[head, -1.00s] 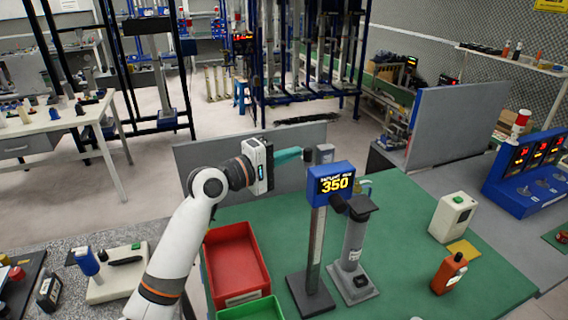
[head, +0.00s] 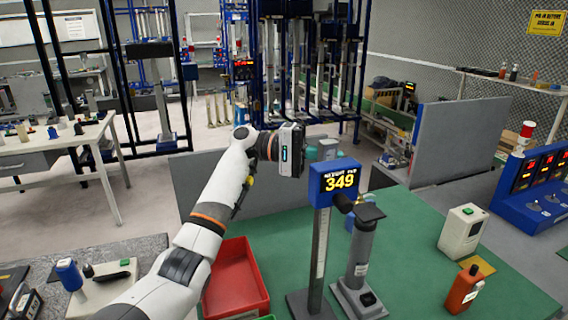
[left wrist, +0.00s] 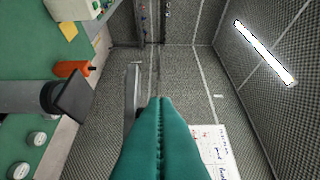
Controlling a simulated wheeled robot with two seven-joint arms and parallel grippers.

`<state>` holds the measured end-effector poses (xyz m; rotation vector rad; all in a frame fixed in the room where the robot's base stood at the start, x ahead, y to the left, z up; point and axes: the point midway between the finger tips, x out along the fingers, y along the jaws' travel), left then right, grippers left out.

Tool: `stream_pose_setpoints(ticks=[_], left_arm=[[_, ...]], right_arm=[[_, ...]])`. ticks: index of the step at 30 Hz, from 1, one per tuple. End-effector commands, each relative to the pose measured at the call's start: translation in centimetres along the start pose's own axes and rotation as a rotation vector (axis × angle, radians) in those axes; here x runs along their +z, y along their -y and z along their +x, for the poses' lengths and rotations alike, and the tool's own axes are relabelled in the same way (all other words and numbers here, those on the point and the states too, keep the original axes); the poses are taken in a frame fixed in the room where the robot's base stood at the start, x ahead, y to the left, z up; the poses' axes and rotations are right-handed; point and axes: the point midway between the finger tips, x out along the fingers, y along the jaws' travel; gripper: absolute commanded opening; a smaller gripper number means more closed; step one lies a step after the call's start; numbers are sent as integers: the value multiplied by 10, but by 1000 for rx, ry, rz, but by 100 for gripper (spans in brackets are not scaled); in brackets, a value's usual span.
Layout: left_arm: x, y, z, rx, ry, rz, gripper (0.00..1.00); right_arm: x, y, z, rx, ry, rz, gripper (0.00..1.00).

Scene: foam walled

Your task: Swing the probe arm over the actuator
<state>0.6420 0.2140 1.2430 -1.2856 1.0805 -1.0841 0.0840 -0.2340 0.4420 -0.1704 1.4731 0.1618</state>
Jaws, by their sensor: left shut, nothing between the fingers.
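A blue display box (head: 335,183) reading 349 tops a grey post (head: 319,255) on the green mat. Right of the post, a grey upright cylinder (head: 361,248) with a black flat cap stands on a grey base; I take it for the actuator. A short dark piece (head: 344,203) reaches from beside the display toward the cap; it may be the probe arm, partly hidden. The black cap (left wrist: 72,98) also shows at left in the left wrist view. My left gripper (head: 312,154) is behind the display, its teal fingers (left wrist: 160,135) shut and empty. My right gripper is out of view.
A red bin (head: 236,280) sits left of the post. An orange bottle (head: 464,289) and a cream box (head: 461,230) stand to the right. Grey panels (head: 195,185) border the mat at the back. The mat between cylinder and cream box is clear.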

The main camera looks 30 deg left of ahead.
Motion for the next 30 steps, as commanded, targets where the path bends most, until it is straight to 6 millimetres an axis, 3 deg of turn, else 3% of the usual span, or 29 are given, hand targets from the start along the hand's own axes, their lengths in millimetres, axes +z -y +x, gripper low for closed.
stream_pose_setpoints(ticks=[12,30], left_arm=[[-5,0,28,0,-10,-1,0],[-9,-1,37,1,-8,-2,0]], right_arm=[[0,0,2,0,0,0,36],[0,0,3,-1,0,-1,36]])
